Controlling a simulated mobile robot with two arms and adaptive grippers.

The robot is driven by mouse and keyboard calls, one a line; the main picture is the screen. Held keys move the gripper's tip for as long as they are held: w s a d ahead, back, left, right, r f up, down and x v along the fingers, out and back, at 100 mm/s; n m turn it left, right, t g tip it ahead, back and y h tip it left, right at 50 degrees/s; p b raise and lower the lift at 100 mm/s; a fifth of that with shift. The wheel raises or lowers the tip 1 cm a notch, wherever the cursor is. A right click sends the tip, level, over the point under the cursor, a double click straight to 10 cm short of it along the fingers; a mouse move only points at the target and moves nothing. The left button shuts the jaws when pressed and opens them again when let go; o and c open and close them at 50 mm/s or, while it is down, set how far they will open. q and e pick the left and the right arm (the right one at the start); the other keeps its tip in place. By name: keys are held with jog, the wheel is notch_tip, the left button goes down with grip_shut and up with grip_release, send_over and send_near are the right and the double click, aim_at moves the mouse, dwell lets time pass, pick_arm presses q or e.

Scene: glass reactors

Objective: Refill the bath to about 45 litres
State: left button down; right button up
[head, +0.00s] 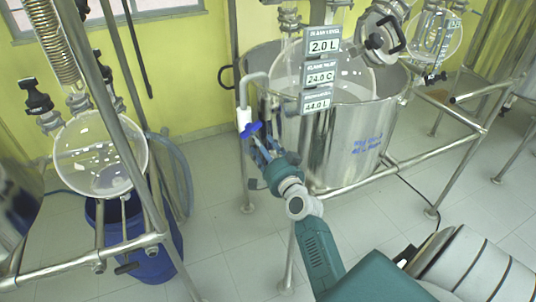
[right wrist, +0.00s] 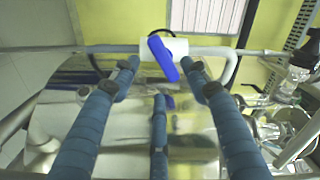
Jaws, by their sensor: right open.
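The bath is a shiny steel tub (head: 345,145) in the middle of the head view, with a round glass vessel (head: 345,75) in it. A grey filling pipe (head: 254,78) with a white valve body (head: 243,119) and a blue valve handle (head: 251,129) is at its left rim. The lowest readout sign (head: 316,103) reads 44.0 L. My right gripper (head: 259,144) is just below the handle. In the right wrist view its fingers (right wrist: 163,70) are spread, with the blue handle (right wrist: 163,58) between and beyond the tips; contact cannot be told. My left gripper is out of view.
Signs above read 2.0 L (head: 323,46) and 24.0 C (head: 320,73). A steel frame rail (head: 365,181) runs in front of the tub. At left stand another glass flask (head: 100,155) and a blue drum (head: 150,255). Tiled floor between is clear.

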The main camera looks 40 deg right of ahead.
jog(key=v, duration=0.7)
jog(key=shift+w, duration=0.1)
dwell(7.2)
